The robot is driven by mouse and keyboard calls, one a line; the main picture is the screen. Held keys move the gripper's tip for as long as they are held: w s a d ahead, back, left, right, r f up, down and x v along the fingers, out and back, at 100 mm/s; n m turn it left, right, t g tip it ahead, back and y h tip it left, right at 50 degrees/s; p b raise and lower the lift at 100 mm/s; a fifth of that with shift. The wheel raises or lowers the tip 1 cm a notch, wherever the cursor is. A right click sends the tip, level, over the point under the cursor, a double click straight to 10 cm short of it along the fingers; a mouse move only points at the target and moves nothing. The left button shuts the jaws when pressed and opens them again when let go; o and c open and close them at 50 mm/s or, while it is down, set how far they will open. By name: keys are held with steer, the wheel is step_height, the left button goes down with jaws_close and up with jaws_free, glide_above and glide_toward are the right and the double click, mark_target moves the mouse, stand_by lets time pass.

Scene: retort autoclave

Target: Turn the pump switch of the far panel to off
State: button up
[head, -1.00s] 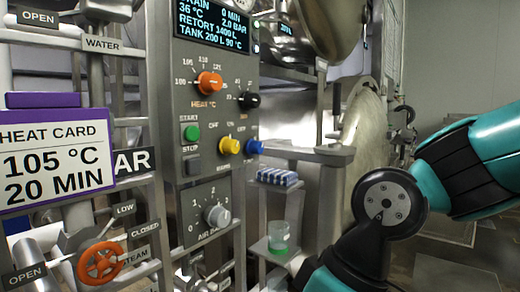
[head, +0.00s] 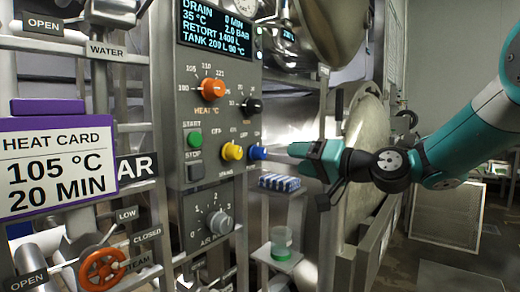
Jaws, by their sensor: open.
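A grey control panel (head: 184,220) carries two small rotary switches side by side, one yellow (head: 231,151) and one blue (head: 256,152). The labels around them are too small to read surely, so I cannot tell by reading which is the pump switch. An OFF mark shows above the yellow one. My gripper (head: 275,155) points left at the blue switch from its right side. Its jaws are open, with the fingertips at or very near the switch. I cannot tell whether they touch or straddle it.
Above are an orange heat knob (head: 213,88), a black knob (head: 251,105) and a display (head: 218,25). A green start button (head: 195,139) and a grey air knob (head: 219,222) are close by.

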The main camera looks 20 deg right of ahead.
mark_target(263, 155)
steer(key=p+x, duration=0.3)
steer(key=x, duration=0.7)
steer(key=shift+w+a+r+p, duration=0.1)
steer(key=shift+w+a+p, duration=0.1)
steer(key=shift+p, duration=0.15)
steer(key=shift+w+a, duration=0.3)
steer(key=shift+w, duration=0.15)
steer(key=c, duration=0.9)
